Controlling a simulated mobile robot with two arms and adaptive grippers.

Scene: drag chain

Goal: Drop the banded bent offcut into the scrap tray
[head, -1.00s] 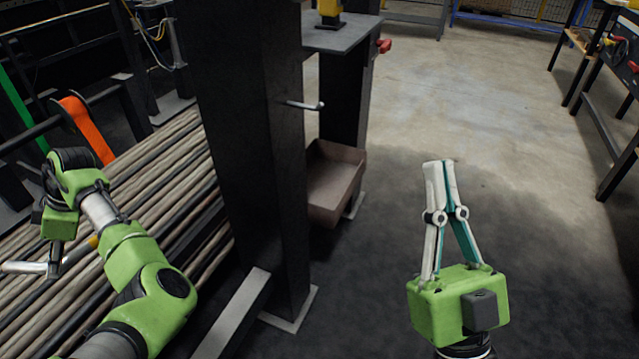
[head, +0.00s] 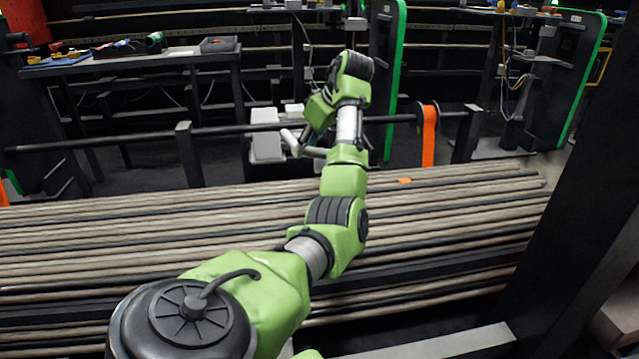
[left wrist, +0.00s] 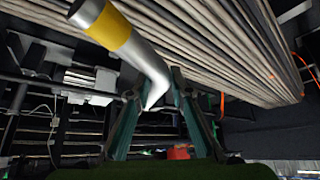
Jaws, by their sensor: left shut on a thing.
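The bent offcut is a grey metal tube with a yellow band (left wrist: 110,32), large in the left wrist view. Its bent lower end sits between the fingers of my left gripper (left wrist: 155,98), which is shut on it. In the head view my left gripper (head: 308,140) is beyond the rod pile, partly hidden by its own wrist, with the pale offcut (head: 291,142) at its left side. A brownish bin (head: 620,325), probably the scrap tray, is cut off at the lower right edge of the head view, far from the gripper. My right gripper is out of view.
A wide pile of long rods (head: 130,235) lies under my left arm. A dark post (head: 585,220) stands at the right, before the bin. A dark rail with an orange strap (head: 428,135) runs behind the pile. A bench (head: 130,60) stands at the back left.

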